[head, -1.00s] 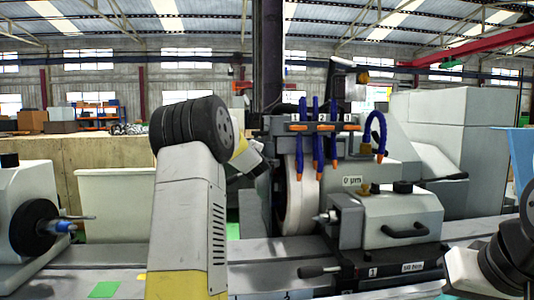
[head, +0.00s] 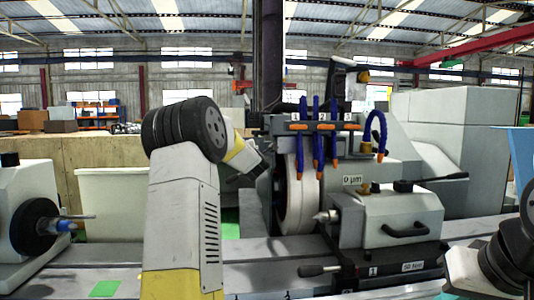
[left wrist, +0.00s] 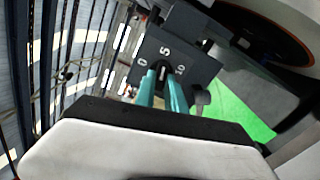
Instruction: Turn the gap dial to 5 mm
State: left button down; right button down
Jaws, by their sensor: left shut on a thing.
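The gap dial (left wrist: 185,55) is a dark plate marked 0, 5 and 10 in the left wrist view. A short white mark shows between my teal fingers, just below the 5. My left gripper (left wrist: 165,82) is shut at the middle of the plate, on the dial's knob, which the fingers mostly hide. In the head view my left arm reaches up and bends right toward the grinding wheel (head: 300,195); its fingertips and the dial are hidden there. Of my right arm only links show at the lower right edge; its gripper is out of view.
The machine's workhead (head: 20,215) stands at the left. The tailstock (head: 390,222), with a black handle and a lever, stands right of the wheel. A green patch (head: 105,289) lies at the front left.

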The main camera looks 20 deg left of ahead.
pick_arm(q)
jog(key=shift+f, duration=0.1)
dwell(0.4)
jog(key=c, duration=1.4)
grip_release()
jog(key=v, duration=0.7)
jog(key=shift+s+d, duration=0.2)
jog(key=shift+s, duration=0.15)
